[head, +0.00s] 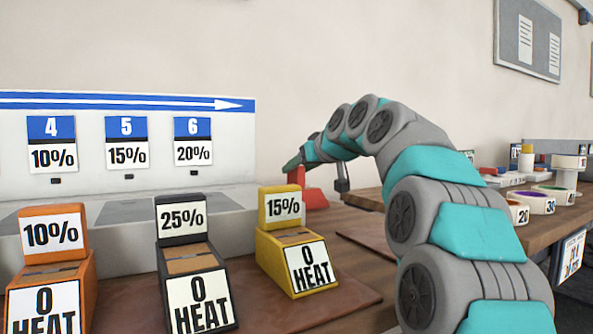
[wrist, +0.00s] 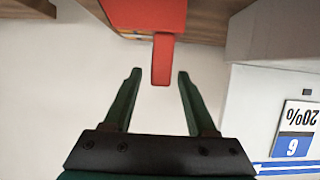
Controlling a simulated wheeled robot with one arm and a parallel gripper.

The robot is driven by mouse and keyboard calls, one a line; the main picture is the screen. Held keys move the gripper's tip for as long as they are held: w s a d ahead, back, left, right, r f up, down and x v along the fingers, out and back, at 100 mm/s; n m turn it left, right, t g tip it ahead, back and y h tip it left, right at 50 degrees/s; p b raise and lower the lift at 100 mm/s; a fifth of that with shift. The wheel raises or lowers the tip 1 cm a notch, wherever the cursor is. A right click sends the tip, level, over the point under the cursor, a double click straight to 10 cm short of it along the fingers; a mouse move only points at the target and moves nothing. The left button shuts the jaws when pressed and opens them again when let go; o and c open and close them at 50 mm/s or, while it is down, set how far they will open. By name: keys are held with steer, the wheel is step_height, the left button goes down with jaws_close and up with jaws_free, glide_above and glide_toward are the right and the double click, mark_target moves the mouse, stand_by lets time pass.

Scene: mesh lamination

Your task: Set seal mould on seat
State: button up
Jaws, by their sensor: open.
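Three blocks stand in a row in the head view: an orange one marked 10% (head: 55,268), a black one marked 25% (head: 190,262) and a yellow one marked 15% (head: 290,240). Each front reads "0 HEAT". I cannot tell which thing is the seal mould or the seat. A red piece (head: 313,197) stands on the table beyond the yellow block. My gripper (head: 292,164) is beside its top. In the wrist view, the red piece (wrist: 145,14) has a narrow upright part between the fingertips of my gripper (wrist: 158,76), which is open, with gaps on both sides.
A white panel (head: 110,180) with signs 4, 5 and 6 stands at the left; its sign 6 also shows in the wrist view (wrist: 294,146). Several numbered round containers (head: 537,201) sit on the wooden table at the right.

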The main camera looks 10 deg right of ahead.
mark_target(307, 186)
steer(key=shift+o, duration=0.4)
steer(key=v, duration=1)
steer(key=shift+t, duration=0.3)
steer(key=w+f+p, duration=0.1)
steer(key=w+a+f+p, duration=0.1)
steer(key=w+f+p, duration=0.1)
steer(key=shift+w+a+f, duration=0.1)
steer(key=shift+a, duration=0.1)
steer(key=shift+w+a+f, duration=0.35)
steer(key=shift+w+f, duration=0.05)
steer(key=shift+d+p+x, duration=0.15)
steer(key=shift+x, duration=1.65)
steer(key=shift+d+p+x, duration=0.15)
steer(key=shift+x, duration=1.65)
steer(key=shift+w, duration=0.1)
steer(key=shift+c, duration=0.2)
jaws_close()
